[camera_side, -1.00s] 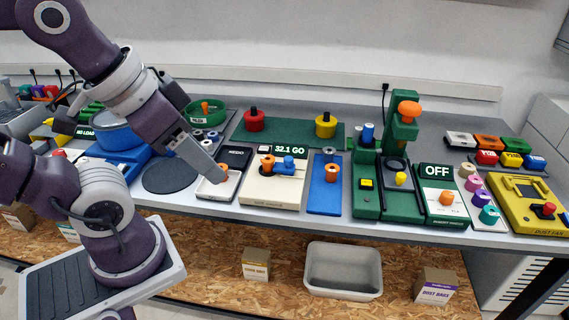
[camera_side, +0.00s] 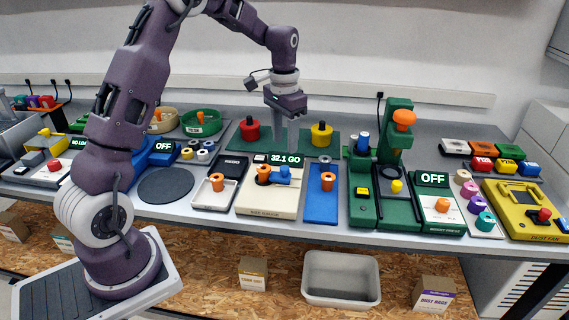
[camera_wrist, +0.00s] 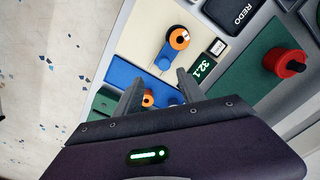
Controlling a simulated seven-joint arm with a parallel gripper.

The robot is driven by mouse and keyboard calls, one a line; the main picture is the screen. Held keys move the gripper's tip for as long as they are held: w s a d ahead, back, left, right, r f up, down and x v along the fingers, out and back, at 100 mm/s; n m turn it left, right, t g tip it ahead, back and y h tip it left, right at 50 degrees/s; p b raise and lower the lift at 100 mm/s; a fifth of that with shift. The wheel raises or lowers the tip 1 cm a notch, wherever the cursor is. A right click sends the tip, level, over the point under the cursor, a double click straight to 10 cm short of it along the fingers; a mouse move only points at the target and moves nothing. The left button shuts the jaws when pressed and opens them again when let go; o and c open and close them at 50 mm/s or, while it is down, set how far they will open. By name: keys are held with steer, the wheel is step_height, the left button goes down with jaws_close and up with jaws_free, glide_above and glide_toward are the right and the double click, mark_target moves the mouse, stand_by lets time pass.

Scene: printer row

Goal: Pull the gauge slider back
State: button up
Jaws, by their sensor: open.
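The cream gauge (camera_side: 268,200) stands mid-bench with a lit display (camera_side: 285,160) reading 32.1 GO. On its top an orange ring-shaped part (camera_side: 264,174) sits beside the blue slider (camera_side: 285,175), the two close together. In the wrist view the gauge (camera_wrist: 145,35), the orange part (camera_wrist: 178,38) and the blue slider (camera_wrist: 164,58) lie just beyond my fingertips. My gripper (camera_side: 286,142) points down, above and a little behind the gauge in the side view. In the wrist view my gripper (camera_wrist: 159,80) has its fingers apart with nothing held between them.
A blue plate (camera_side: 321,205) with an orange ring (camera_side: 327,181) lies right of the gauge, then a tall green press (camera_side: 398,150). Left is a tray (camera_side: 213,193) with an orange-topped piece. Red (camera_side: 250,130) and yellow (camera_side: 321,134) knobbed weights stand behind on a green mat.

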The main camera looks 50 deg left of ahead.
mark_target(285, 167)
steer(key=f, duration=0.6)
steer(key=a+f, duration=0.1)
steer(key=f, duration=0.1)
steer(key=shift+w+f, duration=0.3)
steer(key=shift+f, duration=0.1)
jaws_close()
stand_by(0.8)
